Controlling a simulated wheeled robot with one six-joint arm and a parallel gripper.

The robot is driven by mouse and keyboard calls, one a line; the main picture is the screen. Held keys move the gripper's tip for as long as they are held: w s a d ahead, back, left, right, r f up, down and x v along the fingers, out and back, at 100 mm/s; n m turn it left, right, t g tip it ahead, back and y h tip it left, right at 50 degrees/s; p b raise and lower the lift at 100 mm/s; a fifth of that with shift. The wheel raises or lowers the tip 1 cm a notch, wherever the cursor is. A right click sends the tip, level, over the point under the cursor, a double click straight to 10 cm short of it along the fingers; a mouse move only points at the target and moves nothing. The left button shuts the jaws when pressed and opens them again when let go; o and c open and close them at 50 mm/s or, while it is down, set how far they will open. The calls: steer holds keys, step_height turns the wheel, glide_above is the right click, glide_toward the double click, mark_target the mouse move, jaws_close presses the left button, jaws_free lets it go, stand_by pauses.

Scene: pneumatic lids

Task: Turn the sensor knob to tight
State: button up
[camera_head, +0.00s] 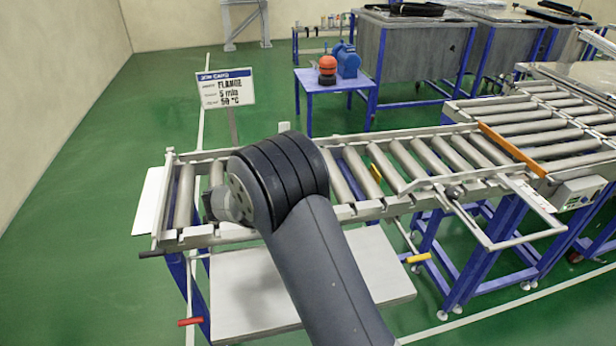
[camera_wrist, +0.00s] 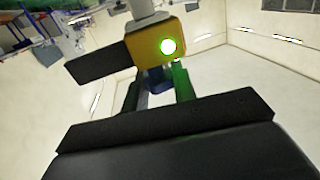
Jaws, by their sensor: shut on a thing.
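In the wrist view, the sensor is a yellow block (camera_wrist: 150,47) with a lit green lamp on its face. A dark blue knob (camera_wrist: 155,78) sits just below the block. My gripper (camera_wrist: 158,86) is shut on this knob, with one finger on each side of it. The right finger is tinted green by the lamp. The knob's turn position cannot be read. In the head view, my dark arm hides my gripper, the sensor and the knob.
A roller conveyor (camera_head: 400,204) runs behind my arm. A job card sign (camera_head: 226,88) stands behind its left end. A blue table (camera_head: 330,84) holds an orange and black object (camera_head: 327,68) and a blue object (camera_head: 347,60). Green floor (camera_head: 80,240) is clear at left.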

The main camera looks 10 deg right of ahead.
steer(key=shift+r+m+g, duration=0.1)
steer(key=shift+m+g, duration=0.6)
steer(key=shift+g, duration=0.2)
steer(key=o, duration=1)
steer(key=a, duration=0.3)
steer(key=a+b, duration=0.1)
steer(key=a, duration=0.3)
steer(key=a+b, duration=0.1)
steer(key=a, duration=0.2)
steer(key=shift+s+a+r, duration=0.15)
steer(key=shift+s+a, duration=0.2)
steer(key=shift+s, duration=0.05)
steer(key=shift+d, duration=0.1)
steer(key=d, duration=0.3)
steer(key=d+p, duration=0.1)
steer(key=d, duration=0.3)
steer(key=w+d+p, duration=0.1)
steer(key=d, duration=0.3)
steer(key=shift+s+a+f+n+t, duration=0.1)
steer(key=shift+a+f+n+t, duration=0.1)
steer(key=shift+n+t, duration=0.1)
